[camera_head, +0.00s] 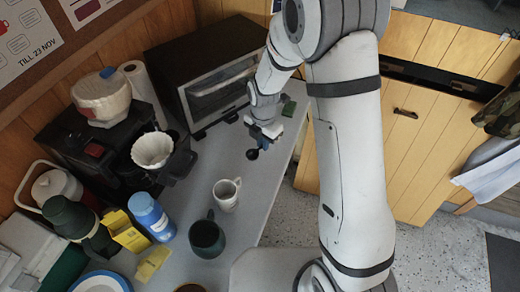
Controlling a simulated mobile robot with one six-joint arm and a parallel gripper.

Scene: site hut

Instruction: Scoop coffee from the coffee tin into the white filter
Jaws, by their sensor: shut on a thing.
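My gripper (264,132) is over the grey counter, in front of the toaster oven, and is shut on a dark scoop with a blue part (253,154). The scoop's round end hangs down to the left; I cannot tell whether it holds coffee. The white filter (153,149) is a fluted paper cup in the black holder of the coffee maker (100,150), to the left of my gripper and apart from it. I cannot identify the coffee tin with certainty. A blue cylinder with a pale label (151,218) stands at the lower left.
A white mug (227,194) and a dark green mug (207,238) stand on the counter (222,160). A toaster oven (212,75) stands behind. A dark green flask (70,215), yellow boxes (126,232) and a blue-rimmed plate (100,282) crowd the lower left.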

